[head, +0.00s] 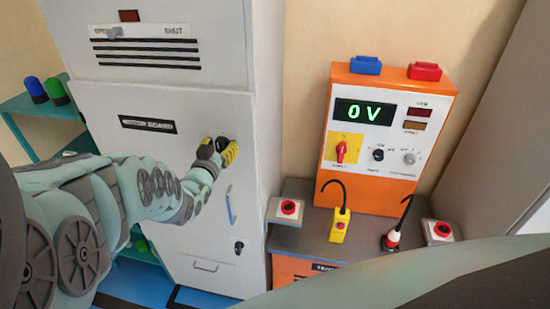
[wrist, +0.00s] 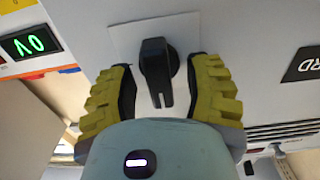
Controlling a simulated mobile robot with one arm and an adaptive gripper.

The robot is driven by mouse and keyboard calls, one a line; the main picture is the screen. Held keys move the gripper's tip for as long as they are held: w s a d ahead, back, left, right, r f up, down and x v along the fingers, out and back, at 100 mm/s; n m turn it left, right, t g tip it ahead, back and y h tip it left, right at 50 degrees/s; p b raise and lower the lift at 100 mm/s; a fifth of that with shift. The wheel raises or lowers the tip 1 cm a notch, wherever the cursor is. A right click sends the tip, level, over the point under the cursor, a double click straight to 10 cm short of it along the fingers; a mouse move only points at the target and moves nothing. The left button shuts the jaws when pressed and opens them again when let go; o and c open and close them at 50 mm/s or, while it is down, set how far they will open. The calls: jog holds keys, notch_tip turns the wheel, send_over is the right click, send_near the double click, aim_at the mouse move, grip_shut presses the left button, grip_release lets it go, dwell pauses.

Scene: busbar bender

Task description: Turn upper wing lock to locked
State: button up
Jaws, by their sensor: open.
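The upper wing lock (wrist: 156,72) is a black wing-shaped knob on a pale square plate (wrist: 120,40) on the white cabinet door. In the wrist view it stands between the two yellow-padded fingers of my gripper (wrist: 158,88), with a gap on each side. My gripper is open around the lock and does not visibly grip it. In the head view my gripper (head: 222,148) is at the upper right of the cabinet door, and the lock (head: 223,143) is mostly hidden by the fingers.
A blue door handle (head: 230,206) and a lower black lock (head: 238,247) sit below on the same door. To the right, an orange tester (head: 340,190) reading 0 V stands on a grey bench (head: 310,245). Blue and green cylinders (head: 45,90) stand on a shelf at left.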

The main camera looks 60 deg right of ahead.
jog(key=shift+s, duration=0.1)
jog(key=shift+o, duration=0.5)
grip_shut()
